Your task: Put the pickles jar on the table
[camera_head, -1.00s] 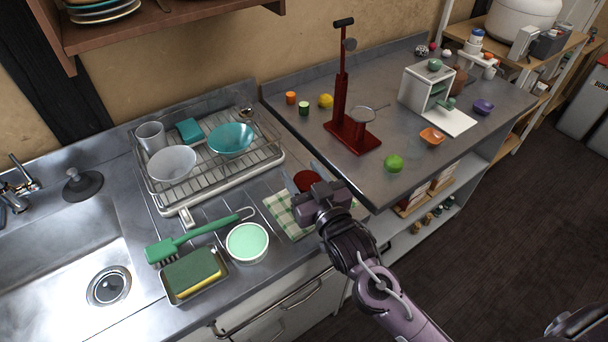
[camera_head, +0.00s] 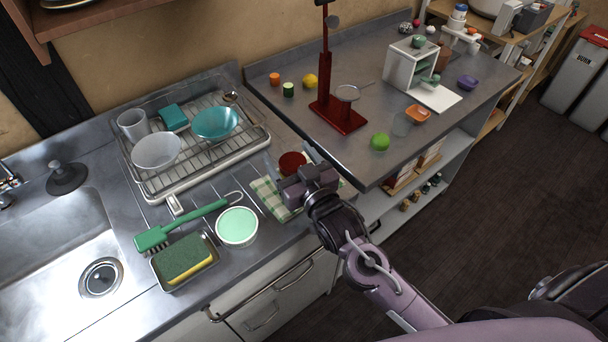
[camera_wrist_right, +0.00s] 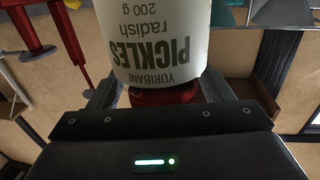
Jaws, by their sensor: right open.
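The pickles jar shows close up in the right wrist view, its white label (camera_wrist_right: 165,45) upside down and its red lid (camera_wrist_right: 165,95) toward my gripper. In the head view its round red top (camera_head: 292,163) shows by the green checked cloth (camera_head: 268,193); its body is mostly hidden. My right gripper (camera_head: 291,157) is open, with one finger on each side of the lid. Its fingers also flank the lid in the right wrist view (camera_wrist_right: 162,92). The grey tabletop (camera_head: 435,135) lies to the right. My left gripper is not in view.
The table holds a dark red stand (camera_head: 340,116), a green lime (camera_head: 380,142), an orange dish (camera_head: 418,113) and a small white cabinet (camera_head: 410,65). A dish rack (camera_head: 200,170) and a mint-topped bowl (camera_head: 237,226) are left of the gripper. The table's middle has clear patches.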

